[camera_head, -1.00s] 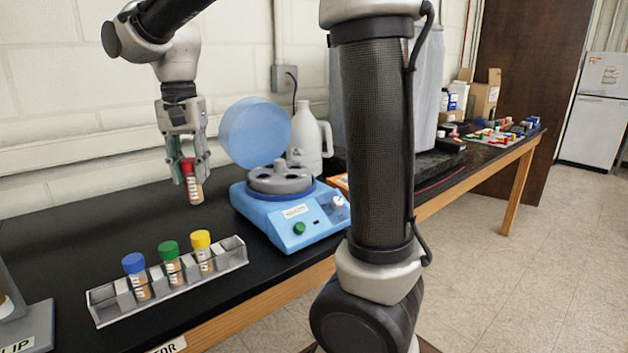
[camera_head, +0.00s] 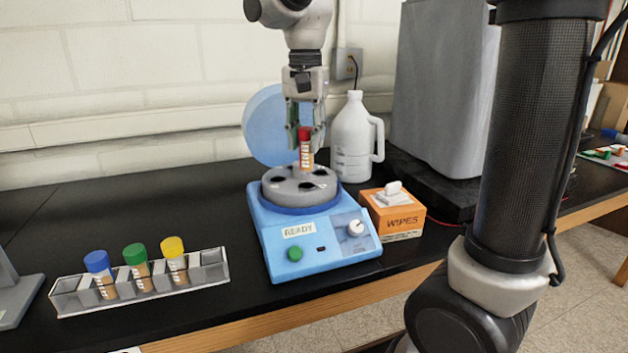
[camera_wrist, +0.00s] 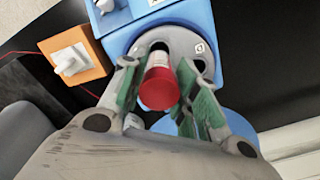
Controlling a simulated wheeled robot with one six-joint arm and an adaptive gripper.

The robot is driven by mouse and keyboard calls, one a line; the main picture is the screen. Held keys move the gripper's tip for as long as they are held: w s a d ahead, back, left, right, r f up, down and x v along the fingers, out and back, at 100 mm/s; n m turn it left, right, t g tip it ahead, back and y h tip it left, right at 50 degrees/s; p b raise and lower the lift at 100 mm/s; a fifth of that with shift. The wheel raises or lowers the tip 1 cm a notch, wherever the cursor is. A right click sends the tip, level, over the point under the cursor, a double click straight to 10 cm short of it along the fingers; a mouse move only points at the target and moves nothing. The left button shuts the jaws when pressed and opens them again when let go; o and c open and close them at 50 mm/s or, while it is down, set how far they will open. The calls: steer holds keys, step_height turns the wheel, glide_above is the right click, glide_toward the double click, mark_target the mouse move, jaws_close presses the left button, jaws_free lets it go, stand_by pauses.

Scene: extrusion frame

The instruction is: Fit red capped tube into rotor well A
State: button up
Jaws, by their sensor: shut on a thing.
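My gripper (camera_head: 305,129) is shut on the red capped tube (camera_head: 306,151), holding it upright by its red cap. The tube is over the grey rotor (camera_head: 279,191) of the blue centrifuge (camera_head: 293,247). In the head view I cannot tell whether its lower end is above or inside a well. In the wrist view the red cap (camera_wrist: 159,89) sits between the green finger pads, with a dark well showing behind the tube. A letter label is near another well, too small to read surely. The round translucent blue lid stands open behind the rotor.
A rack (camera_head: 66,300) with blue, green and yellow capped tubes stands at the left. An orange wipes box (camera_head: 400,216) is right of the centrifuge. A white jug (camera_head: 351,140) stands close behind.

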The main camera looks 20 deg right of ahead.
mark_target(306, 171)
step_height(306, 171, down, 7)
steer(key=shift+f, duration=0.1)
stand_by(0.4)
steer(key=o, duration=0.8)
steer(key=shift+o, duration=0.2)
step_height(306, 171, up, 12)
steer(key=shift+r, duration=0.1)
steer(key=s+d+f+n+t, duration=0.2)
steer(key=s+d+f+n, duration=0.2)
steer(key=s+d, duration=0.3)
steer(key=s+d+f+n+t, duration=0.2)
steer(key=s+d+f, duration=0.3)
steer(key=s+d, duration=0.3)
steer(key=s+n, duration=0.1)
steer(key=s, duration=0.2)
steer(key=shift+s+f+n, duration=0.25)
steer(key=shift+s+n, duration=0.15)
